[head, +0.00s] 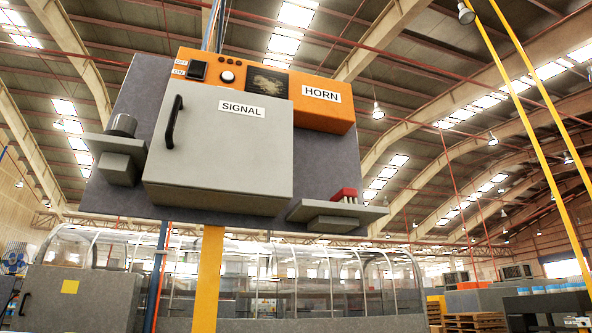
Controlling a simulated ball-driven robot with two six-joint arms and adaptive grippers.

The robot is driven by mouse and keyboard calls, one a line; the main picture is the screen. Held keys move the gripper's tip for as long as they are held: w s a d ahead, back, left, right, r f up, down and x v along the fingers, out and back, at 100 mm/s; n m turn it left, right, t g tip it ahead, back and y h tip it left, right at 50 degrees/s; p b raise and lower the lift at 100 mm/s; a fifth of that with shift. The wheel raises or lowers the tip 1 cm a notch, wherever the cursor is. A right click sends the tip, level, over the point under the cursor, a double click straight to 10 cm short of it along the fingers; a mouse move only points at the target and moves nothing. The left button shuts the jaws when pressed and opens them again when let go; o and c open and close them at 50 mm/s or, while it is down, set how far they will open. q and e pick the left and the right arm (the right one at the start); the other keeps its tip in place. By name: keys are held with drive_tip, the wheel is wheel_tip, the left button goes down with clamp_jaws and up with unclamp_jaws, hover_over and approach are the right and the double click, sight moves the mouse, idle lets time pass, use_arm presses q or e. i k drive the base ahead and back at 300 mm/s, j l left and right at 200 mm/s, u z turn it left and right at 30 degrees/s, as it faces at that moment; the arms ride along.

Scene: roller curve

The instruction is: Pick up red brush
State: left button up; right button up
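The red brush (345,194) lies on a grey shelf (315,211) at the lower right of the panel in the head view. Its pale bristles show below the red back. Neither of my grippers is in the head view, so their distance from the brush cannot be told.
A grey panel (325,160) carries a closed cabinet labelled SIGNAL (225,155) and an orange HORN box (318,112). A dark cylinder (123,125) stands on the left shelf (114,146). Yellow poles (540,130) rise at the right. A clear curved cover (350,270) lies below.

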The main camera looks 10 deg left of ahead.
sight(347, 195)
drive_tip(key=l+u, duration=0.3)
drive_tip(key=u, duration=0.15)
drive_tip(key=l+u, duration=0.7)
drive_tip(key=u, duration=0.2)
